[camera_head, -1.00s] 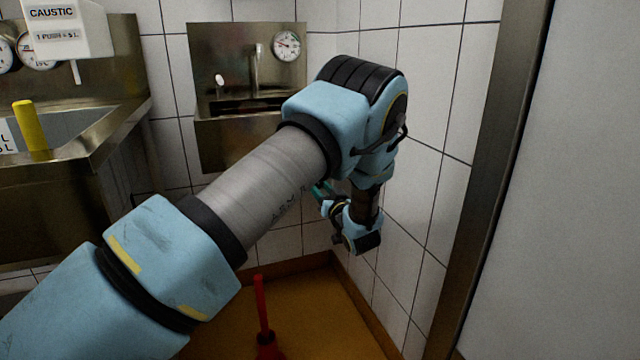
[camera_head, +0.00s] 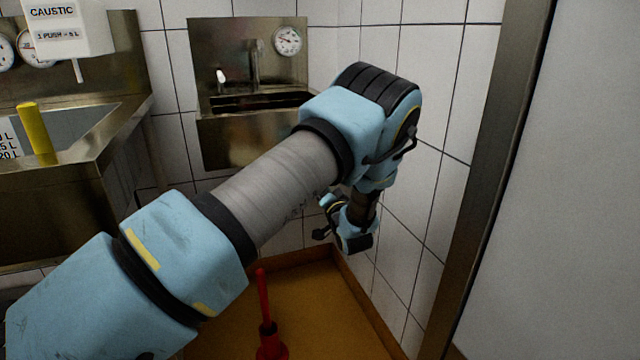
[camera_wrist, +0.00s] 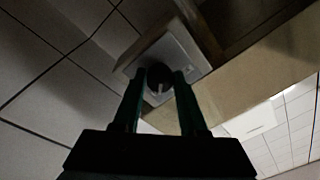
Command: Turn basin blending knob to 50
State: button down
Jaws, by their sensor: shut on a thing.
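The knob (camera_wrist: 160,76) is dark and round with a pale pointer mark, on a light square box fixed to the wall. In the wrist view the mark points roughly toward the bottom of the picture. My gripper (camera_wrist: 159,73) has its two dark green fingers on either side of the knob, shut on it. No scale figures can be read around the knob. In the head view the knob is hidden by my arm. A steel wall basin (camera_head: 245,135) with a tap stands behind my arm, with a round dial gauge (camera_head: 287,40) at its upper right.
A larger steel sink (camera_head: 60,195) is at the left, with a yellow upright post (camera_head: 36,130) and a white CAUSTIC dispenser (camera_head: 68,28). A red-handled tool (camera_head: 264,300) stands on the ochre floor. The tiled wall and a steel door frame (camera_head: 495,170) close off the right.

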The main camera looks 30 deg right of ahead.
jog(key=shift+a+f, duration=0.1)
dwell(0.3)
jog(key=shift+c, duration=2.3)
grip_release()
jog(key=s+a+f, duration=0.1)
jog(key=s, duration=0.9)
jog(key=shift+s, duration=0.4)
jog(key=shift+a, duration=0.1)
